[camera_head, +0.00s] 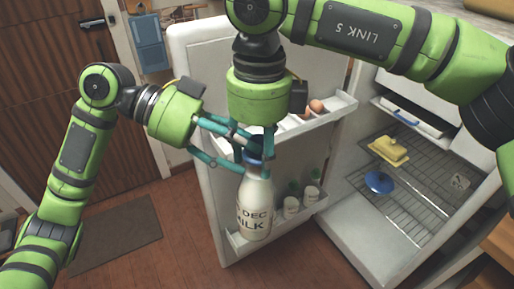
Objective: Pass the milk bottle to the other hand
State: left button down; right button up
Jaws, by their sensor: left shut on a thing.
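The milk bottle (255,207) is white with dark lettering and a blue top. It hangs nearly upright in front of the open fridge door. My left gripper (242,152) reaches in from the left and is shut on the bottle near its top. My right gripper (256,150) points down from above, with its teal fingers around or beside the bottle's top. The fingers of both grippers overlap there and partly hide the cap and neck. I cannot tell whether the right fingers touch the bottle.
The open fridge door (192,55) stands close behind the bottle, with eggs (316,106) and small white jars (291,207) on its shelves. Inside the fridge, a yellow butter dish (389,150) and a blue round item (379,182) sit on wire racks. A mat (120,235) lies on the floor.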

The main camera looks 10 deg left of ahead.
pick_arm(q)
jog(key=shift+r, duration=0.15)
pick_arm(e)
grip_shut()
pick_arm(q)
jog(key=shift+c, duration=2.2)
grip_release()
